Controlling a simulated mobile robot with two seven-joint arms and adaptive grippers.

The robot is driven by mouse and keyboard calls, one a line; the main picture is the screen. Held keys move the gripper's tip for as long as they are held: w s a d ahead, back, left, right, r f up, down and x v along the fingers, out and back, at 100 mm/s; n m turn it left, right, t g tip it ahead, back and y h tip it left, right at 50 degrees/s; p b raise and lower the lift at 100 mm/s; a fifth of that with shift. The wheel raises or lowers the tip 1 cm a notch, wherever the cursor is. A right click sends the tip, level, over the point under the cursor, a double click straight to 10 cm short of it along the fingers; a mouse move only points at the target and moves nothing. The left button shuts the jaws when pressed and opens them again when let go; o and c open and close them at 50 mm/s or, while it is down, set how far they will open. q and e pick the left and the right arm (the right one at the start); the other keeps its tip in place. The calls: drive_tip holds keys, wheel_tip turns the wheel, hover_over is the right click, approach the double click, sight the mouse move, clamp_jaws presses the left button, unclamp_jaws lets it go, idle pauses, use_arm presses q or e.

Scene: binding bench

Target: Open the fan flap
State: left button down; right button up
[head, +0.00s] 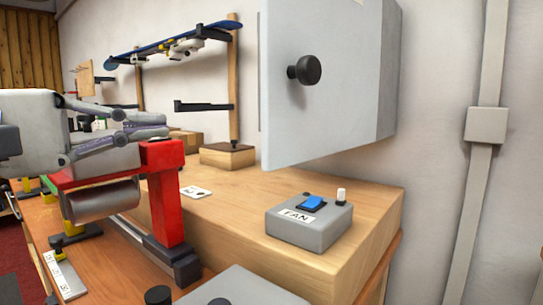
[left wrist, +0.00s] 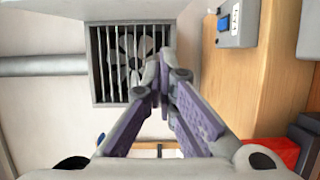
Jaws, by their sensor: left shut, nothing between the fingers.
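A large pale grey panel, apparently the fan flap (head: 345,110), fills the upper middle of the head view, with a round black knob (head: 305,70) on its face. In the left wrist view the fan (left wrist: 130,47) shows behind an uncovered barred grille (left wrist: 97,65). A grey slab along that view's top edge is partly cut off. My left gripper (head: 166,125) is shut and empty, well to the left of the knob and apart from it. Its fingertips (left wrist: 168,65) show in front of the grille in the wrist view. My right gripper is not in view.
A grey box labelled FAN (head: 310,225) with a blue switch sits on the wooden bench block (head: 370,215) below the panel. A red frame (head: 165,190) stands below my left gripper. A grey conduit (head: 485,125) runs up the right wall.

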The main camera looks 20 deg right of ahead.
use_arm(q)
drive_tip(key=s+d, duration=0.1)
drive_tip(key=d, duration=1)
drive_tip(key=shift+d+r+p, duration=0.15)
drive_tip(key=shift+p, duration=0.15)
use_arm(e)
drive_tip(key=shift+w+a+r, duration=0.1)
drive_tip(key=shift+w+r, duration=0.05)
